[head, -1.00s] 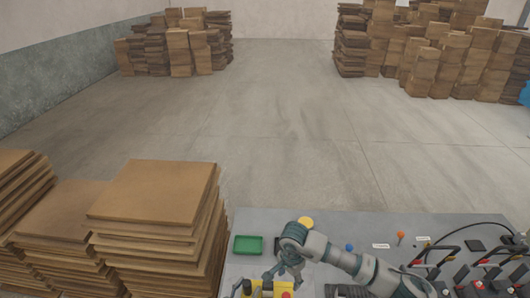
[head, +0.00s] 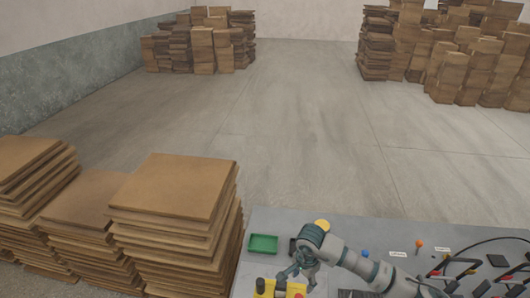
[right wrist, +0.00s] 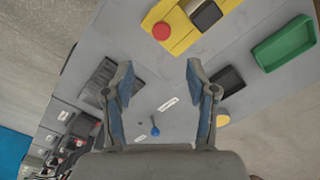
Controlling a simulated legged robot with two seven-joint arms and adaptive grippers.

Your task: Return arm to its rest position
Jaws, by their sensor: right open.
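My right arm (head: 345,258) reaches in from the lower right over a grey table. My right gripper (head: 298,275) hangs near a yellow block with a red button (head: 278,289) at the table's front edge. In the right wrist view the gripper (right wrist: 160,78) has its two blue-padded fingers spread wide with nothing between them. The yellow block with its red button (right wrist: 180,32) lies beyond the fingertips. My left gripper is not in view.
A green tray (head: 263,244) sits on the table (head: 385,228), left of the arm. Black and red terminals with cables (head: 462,272) crowd the right side. A blue knob (right wrist: 155,131) shows between the fingers.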

